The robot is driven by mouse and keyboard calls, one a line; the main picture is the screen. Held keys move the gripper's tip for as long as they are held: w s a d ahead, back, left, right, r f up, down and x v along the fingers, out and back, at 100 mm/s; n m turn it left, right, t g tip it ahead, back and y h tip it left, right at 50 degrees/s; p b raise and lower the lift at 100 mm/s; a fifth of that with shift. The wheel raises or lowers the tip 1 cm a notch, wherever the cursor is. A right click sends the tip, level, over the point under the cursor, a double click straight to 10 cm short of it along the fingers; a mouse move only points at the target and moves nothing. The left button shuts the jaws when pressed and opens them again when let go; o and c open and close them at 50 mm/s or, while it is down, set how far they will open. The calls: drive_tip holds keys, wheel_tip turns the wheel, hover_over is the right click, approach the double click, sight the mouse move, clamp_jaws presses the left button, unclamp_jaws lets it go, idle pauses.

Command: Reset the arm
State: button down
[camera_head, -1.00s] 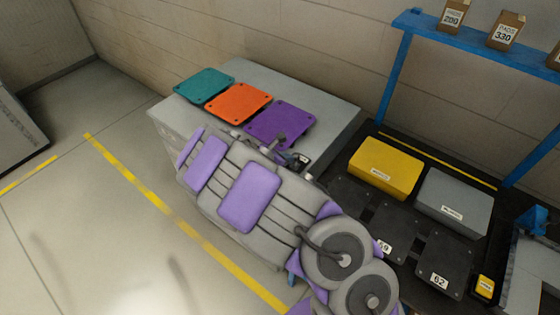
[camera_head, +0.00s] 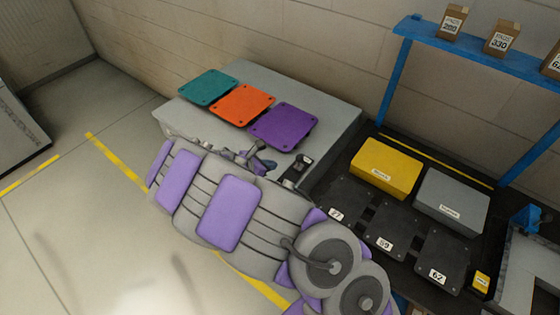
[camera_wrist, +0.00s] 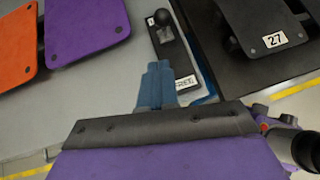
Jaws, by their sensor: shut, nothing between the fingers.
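My gripper (camera_wrist: 157,68) shows in the wrist view as a pair of blue fingers, shut with nothing between them. It is over the grey bench top, beside a dark labelled plate with a black ball knob (camera_wrist: 162,18). In the head view my grey and purple arm spans the middle, in front of the grey bench (camera_head: 335,105). The gripper is mostly hidden there behind the arm, with a bluish part (camera_head: 263,163) showing near the bench's front edge.
Teal (camera_head: 208,87), orange (camera_head: 242,104) and purple (camera_head: 284,126) plates lie on the bench. To the right are a yellow box (camera_head: 386,168), a grey box (camera_head: 452,200) and black numbered plates (camera_head: 440,262). A blue shelf frame (camera_head: 395,80) stands behind. The floor at left is clear.

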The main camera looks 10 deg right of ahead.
drive_tip(key=s+r, duration=0.1)
drive_tip(key=s+a+r, duration=0.1)
drive_tip(key=r, duration=0.1)
drive_tip(key=shift+a+r+p, duration=0.1)
drive_tip(key=shift+a+p, duration=0.1)
drive_tip(key=shift+p, duration=0.1)
drive_tip(key=shift+a, duration=0.15)
